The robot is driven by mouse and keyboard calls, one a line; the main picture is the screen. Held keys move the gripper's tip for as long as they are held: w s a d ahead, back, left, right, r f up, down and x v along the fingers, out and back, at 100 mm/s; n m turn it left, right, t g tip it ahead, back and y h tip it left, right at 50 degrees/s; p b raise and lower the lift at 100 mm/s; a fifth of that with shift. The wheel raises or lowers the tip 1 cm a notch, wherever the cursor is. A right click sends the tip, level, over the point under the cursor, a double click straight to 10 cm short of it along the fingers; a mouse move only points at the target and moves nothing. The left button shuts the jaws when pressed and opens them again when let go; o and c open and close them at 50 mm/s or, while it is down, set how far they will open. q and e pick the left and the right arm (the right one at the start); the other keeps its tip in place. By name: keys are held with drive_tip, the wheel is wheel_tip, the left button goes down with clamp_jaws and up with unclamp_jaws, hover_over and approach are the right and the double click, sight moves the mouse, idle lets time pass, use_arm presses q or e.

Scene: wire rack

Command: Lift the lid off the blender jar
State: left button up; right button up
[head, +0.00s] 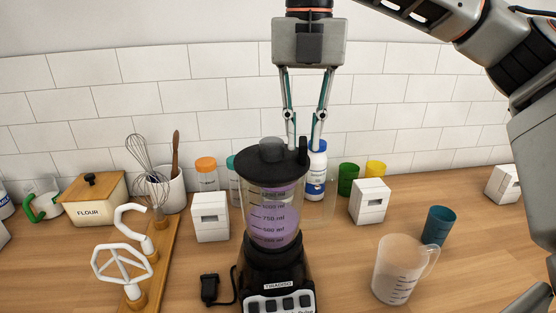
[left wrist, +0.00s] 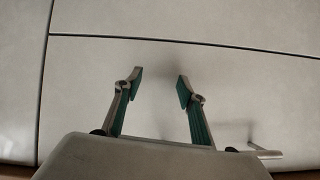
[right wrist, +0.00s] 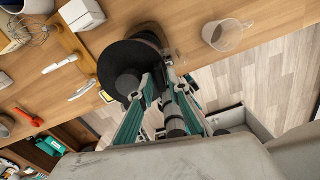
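The blender jar (head: 272,217) is clear with purple contents and stands upright on its black base (head: 275,270). Its dark round lid (head: 262,163) sits on top, with a raised knob in the middle and an upright tab at its right edge. The right wrist view shows the lid (right wrist: 135,55) from above, its knob left of the fingers. My right gripper (head: 305,145) points down over the lid's right part, fingers apart around the tab's position; contact cannot be told. My left gripper (left wrist: 158,85) is open and empty, facing a pale cabinet front, away from the blender.
A white bottle (head: 317,170) stands close behind the lid's right side. A measuring jug (head: 398,270) and a teal cup (head: 438,225) are at right. A wooden board (head: 160,262) with white mixer attachments lies at left. Small white boxes (head: 210,217) flank the blender.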

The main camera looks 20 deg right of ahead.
use_arm(q)
drive_tip(key=shift+s, duration=0.1)
use_arm(e)
clamp_jaws()
use_arm(q)
drive_tip(key=shift+s+a+f, duration=0.15)
drive_tip(key=shift+s+f, duration=0.05)
drive_tip(key=shift+f, duration=0.05)
drive_tip(key=shift+r+p, duration=0.8)
use_arm(e)
drive_tip(key=shift+r, duration=0.65)
use_arm(q)
drive_tip(key=shift+r+p, duration=0.3)
drive_tip(key=shift+p, duration=0.1)
use_arm(e)
drive_tip(key=shift+r, duration=0.6)
drive_tip(key=shift+r, duration=0.7)
drive_tip(key=shift+r, duration=2.4)
